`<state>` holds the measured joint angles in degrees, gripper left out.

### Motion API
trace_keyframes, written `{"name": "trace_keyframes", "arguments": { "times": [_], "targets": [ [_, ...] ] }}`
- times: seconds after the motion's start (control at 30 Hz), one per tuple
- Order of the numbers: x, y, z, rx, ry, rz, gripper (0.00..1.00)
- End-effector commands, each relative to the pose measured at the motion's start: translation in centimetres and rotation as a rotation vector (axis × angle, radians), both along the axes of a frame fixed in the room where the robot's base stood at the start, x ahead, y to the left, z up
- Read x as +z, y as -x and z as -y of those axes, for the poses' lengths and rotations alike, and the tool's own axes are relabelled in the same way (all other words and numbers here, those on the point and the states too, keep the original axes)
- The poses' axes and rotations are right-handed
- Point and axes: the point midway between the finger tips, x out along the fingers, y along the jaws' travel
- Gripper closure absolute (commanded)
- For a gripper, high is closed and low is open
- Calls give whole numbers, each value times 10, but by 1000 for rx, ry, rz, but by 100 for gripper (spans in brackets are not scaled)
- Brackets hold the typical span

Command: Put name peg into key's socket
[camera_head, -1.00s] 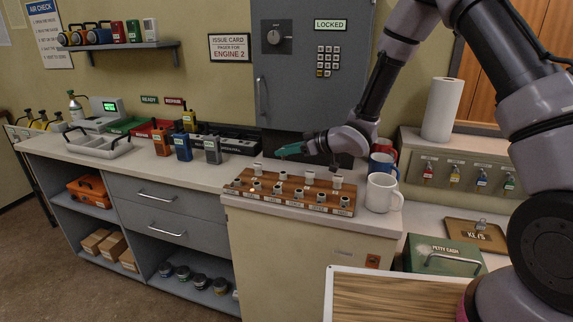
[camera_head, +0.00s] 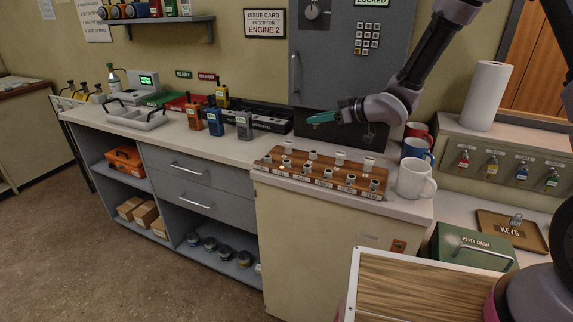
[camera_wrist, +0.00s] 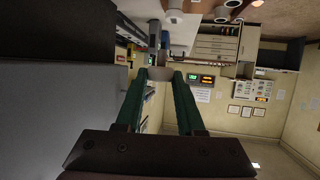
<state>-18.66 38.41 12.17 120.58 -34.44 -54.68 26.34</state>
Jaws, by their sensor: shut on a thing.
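My gripper (camera_head: 316,119) has green fingers and is level above and behind the left part of the wooden peg board (camera_head: 293,177), clear of it. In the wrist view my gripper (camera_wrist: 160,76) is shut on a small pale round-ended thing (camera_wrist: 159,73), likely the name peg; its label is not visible. In the head view the held thing is too small to make out. The board carries two rows of small whitish cylinders, with labels along its front edge too small to read, so I cannot tell which socket is the key's.
White (camera_head: 414,179), blue (camera_head: 417,148) and red mugs stand right of the board. Radios (camera_head: 214,121) stand to the left. The grey cabinet (camera_head: 345,60) rises behind. A key panel (camera_head: 507,172), KEYS tray (camera_head: 527,243) and green cash box (camera_head: 470,247) are at the right.

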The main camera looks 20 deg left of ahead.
Motion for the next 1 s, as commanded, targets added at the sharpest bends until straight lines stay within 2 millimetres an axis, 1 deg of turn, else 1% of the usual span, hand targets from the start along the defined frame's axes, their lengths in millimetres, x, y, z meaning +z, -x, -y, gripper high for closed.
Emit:
{"name": "trace_keyframes", "arguments": {
  "times": [0.07,0.17,0.3,0.4,0.53,0.6,0.77,1.0],
  "targets": [
    [0,1,-1,0,0,0,100],
    [-2,9,-9,3,-2,-3,100],
    [-9,38,-36,10,-6,-5,100],
    [-14,59,-53,8,-4,-5,100],
    [-19,75,-65,4,-1,-1,100],
    [-22,79,-67,2,1,-1,100],
    [-30,79,-67,0,1,-1,100],
    [-49,79,-67,1,1,-1,100]
  ]
}}
